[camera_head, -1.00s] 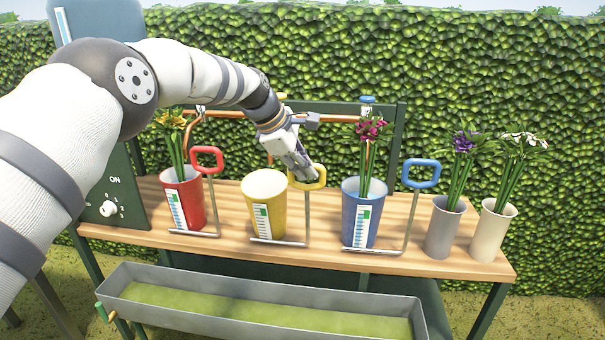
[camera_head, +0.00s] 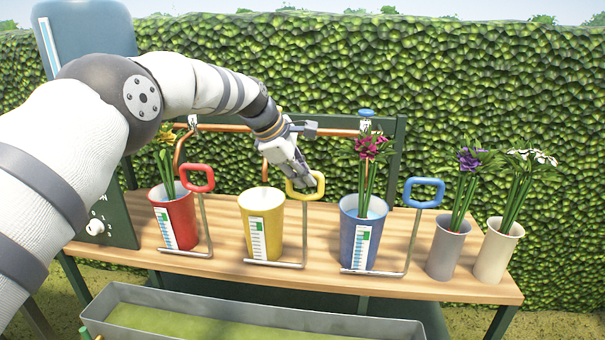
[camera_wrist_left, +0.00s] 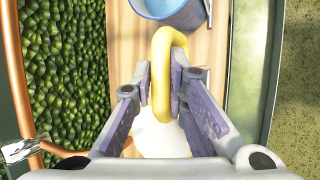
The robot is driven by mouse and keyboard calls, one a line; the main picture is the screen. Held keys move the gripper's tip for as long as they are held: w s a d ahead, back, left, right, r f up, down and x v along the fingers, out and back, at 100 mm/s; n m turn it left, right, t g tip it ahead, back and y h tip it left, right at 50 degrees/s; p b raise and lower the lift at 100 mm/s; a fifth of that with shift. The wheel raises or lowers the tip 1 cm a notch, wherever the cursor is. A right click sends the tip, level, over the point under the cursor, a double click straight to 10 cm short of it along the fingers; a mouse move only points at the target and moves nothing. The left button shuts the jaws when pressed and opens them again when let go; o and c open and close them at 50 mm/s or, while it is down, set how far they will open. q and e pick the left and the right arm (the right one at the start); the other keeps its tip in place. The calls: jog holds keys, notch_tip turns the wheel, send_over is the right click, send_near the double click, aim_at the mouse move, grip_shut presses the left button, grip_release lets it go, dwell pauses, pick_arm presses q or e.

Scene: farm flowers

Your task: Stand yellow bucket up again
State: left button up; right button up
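The yellow bucket (camera_head: 262,230) stands upright on the wooden table, between the red and blue buckets. Its inside looks pale, with no flowers in it. A grey rod rises from its base on the right to a yellow loop handle (camera_head: 319,186). My left gripper (camera_head: 303,183) is at this handle. In the left wrist view the fingers of my left gripper (camera_wrist_left: 160,88) are closed on both sides of the yellow handle (camera_wrist_left: 161,105). The bucket's pale opening (camera_wrist_left: 160,143) shows below, partly hidden by the fingers. My right gripper is out of view.
The red bucket (camera_head: 174,222) with yellow flowers stands left. The blue bucket (camera_head: 360,235) with magenta flowers stands right, then grey (camera_head: 446,250) and beige (camera_head: 496,255) vases. A grey trough (camera_head: 260,318) lies in front. A copper pipe runs behind.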

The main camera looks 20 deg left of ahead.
pick_arm(q)
jog(key=o, duration=0.3)
jog(key=shift+w+d+f, duration=0.1)
jog(key=shift+w, duration=0.15)
jog(key=shift+o, duration=0.2)
jog(key=v, duration=1.2)
jog(key=shift+s, duration=0.1)
